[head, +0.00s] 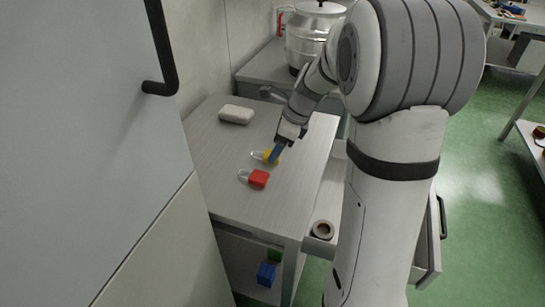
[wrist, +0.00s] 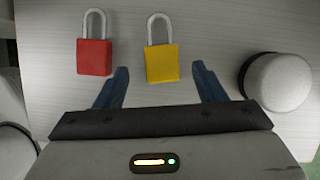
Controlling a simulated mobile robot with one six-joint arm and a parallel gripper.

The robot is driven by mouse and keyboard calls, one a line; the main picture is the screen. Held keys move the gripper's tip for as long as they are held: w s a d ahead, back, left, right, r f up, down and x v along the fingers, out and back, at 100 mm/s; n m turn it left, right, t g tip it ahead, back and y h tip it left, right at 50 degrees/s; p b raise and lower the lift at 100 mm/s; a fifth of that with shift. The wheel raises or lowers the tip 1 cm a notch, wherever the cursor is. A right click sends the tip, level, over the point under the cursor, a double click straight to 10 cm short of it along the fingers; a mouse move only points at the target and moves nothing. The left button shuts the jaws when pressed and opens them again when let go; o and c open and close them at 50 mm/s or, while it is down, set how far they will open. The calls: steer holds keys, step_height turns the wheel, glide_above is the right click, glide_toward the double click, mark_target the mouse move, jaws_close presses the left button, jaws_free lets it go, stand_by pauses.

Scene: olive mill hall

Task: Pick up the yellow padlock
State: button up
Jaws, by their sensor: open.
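The yellow padlock (wrist: 162,64) lies flat on the pale table, its grey shackle pointing away from my gripper in the wrist view. In the head view the yellow padlock (head: 269,157) is partly hidden by the fingers. My gripper (wrist: 160,80) is open, with one blue finger on each side of the yellow body and a gap on both sides. In the head view my gripper (head: 277,153) is right at the padlock. A red padlock (wrist: 95,57) lies to its left in the wrist view, and the red padlock also shows in the head view (head: 258,179).
A white rounded block (head: 236,114) lies on the table (head: 222,165), to the right in the wrist view. A metal pot (head: 312,35) stands behind. A tape roll (head: 323,229) lies in an open drawer. A cabinet door with a black handle (head: 160,50) is at the left.

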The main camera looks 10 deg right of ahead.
mark_target(267, 152)
steer(key=x, duration=0.2)
steer(key=shift+w+a+f, duration=0.1)
steer(key=shift+f, duration=0.3)
steer(key=shift+c, duration=0.4)
steer(key=c, duration=1.1)
